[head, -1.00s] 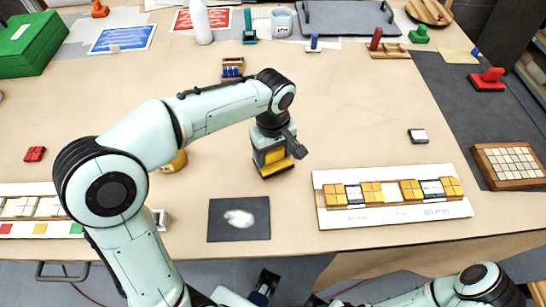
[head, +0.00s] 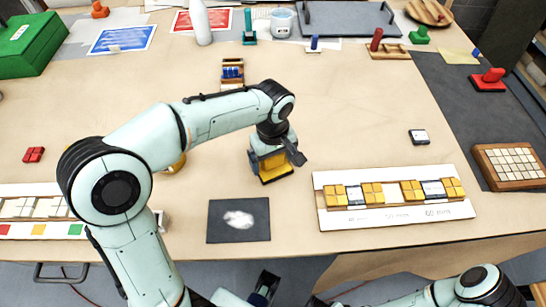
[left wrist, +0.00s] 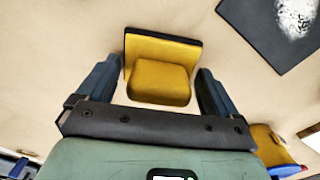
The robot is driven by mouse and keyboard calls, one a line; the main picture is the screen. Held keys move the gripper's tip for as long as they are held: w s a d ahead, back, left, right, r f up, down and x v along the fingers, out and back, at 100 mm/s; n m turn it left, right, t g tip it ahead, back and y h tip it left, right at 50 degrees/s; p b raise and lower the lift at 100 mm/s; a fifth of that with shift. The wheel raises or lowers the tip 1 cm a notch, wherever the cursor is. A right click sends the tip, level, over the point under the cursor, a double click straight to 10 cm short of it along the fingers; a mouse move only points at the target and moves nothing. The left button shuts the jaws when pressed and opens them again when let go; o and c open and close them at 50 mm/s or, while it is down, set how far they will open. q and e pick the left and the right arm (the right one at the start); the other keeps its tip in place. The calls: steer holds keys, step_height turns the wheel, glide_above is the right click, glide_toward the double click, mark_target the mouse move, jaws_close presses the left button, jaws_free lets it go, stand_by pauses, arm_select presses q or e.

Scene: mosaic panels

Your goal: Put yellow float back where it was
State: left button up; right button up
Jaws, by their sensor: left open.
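The yellow float (head: 275,171), a yellow block with a dark edge, appears to rest on the table left of the white mosaic panel. It also shows in the left wrist view (left wrist: 160,82), with its yellow grip facing me. My left gripper (head: 275,157) is over it with fingers open. In the left wrist view the left gripper (left wrist: 158,84) has one finger on each side of the float, with visible gaps. The gripper hides part of the float in the head view.
A dark square board (head: 239,232) with a white patch lies in front of the float. The white mosaic panel (head: 400,217) with yellow tiles is to the right. A yellow tub (head: 177,166) is partly hidden behind my left arm. Table between float and panel is clear.

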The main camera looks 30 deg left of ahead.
arm_select(q)
step_height(320, 180, up, 12)
steer(key=shift+r+p, duration=0.15)
steer(key=shift+p, duration=1)
